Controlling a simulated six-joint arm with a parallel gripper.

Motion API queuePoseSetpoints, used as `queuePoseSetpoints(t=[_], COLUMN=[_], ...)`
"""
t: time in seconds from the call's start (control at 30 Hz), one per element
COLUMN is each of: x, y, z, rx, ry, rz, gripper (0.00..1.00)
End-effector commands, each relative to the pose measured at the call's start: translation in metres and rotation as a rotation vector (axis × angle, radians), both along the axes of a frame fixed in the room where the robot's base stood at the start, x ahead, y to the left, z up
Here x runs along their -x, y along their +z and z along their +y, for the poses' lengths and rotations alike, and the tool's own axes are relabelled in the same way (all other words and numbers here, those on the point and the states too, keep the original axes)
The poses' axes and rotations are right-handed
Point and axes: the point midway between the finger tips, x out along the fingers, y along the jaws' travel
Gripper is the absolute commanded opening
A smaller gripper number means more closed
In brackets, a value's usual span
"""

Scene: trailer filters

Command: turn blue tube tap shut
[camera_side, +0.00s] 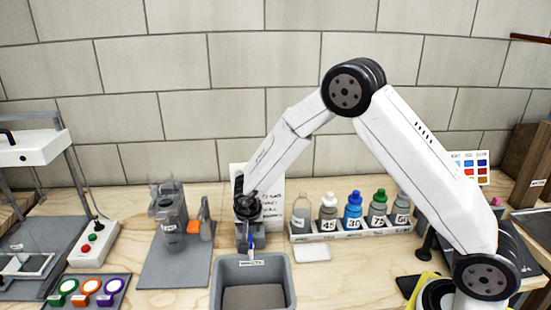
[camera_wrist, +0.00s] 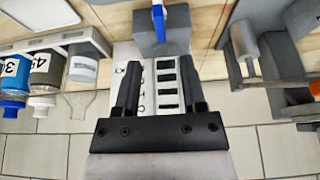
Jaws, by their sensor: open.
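The blue tap (camera_side: 250,243) is a small blue lever at a grey block, just behind the grey bin in the side view. In the wrist view the blue lever (camera_wrist: 159,22) stands up against the grey block (camera_wrist: 176,46), at the top centre. My gripper (camera_wrist: 160,72) is open and empty, with its two dark fingers apart and pointing toward the block. The lever lies beyond the fingertips, roughly in line with the gap. In the side view my gripper (camera_side: 246,212) is just above the block; its fingers are hard to make out. Any tube is not clear.
A grey bin (camera_side: 253,262) stands in front. To the right, a white rack (camera_side: 350,232) holds several bottles. A grey mat (camera_side: 176,268) with a grey device (camera_side: 169,215) is on the left. A written sheet (camera_side: 272,190) stands behind my gripper.

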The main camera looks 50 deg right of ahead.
Motion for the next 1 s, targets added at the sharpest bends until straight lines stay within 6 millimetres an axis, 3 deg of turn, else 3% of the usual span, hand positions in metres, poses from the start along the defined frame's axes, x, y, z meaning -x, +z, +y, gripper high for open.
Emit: queuePoseSetpoints(t=[0.6,1.0], x=[-0.016,-0.02], y=[-0.054,-0.067], z=[-0.016,-0.02], rx=[0.0,0.0], ry=[-0.001,-0.001], rz=[0.0,-0.002], gripper=[0.53,0.53])
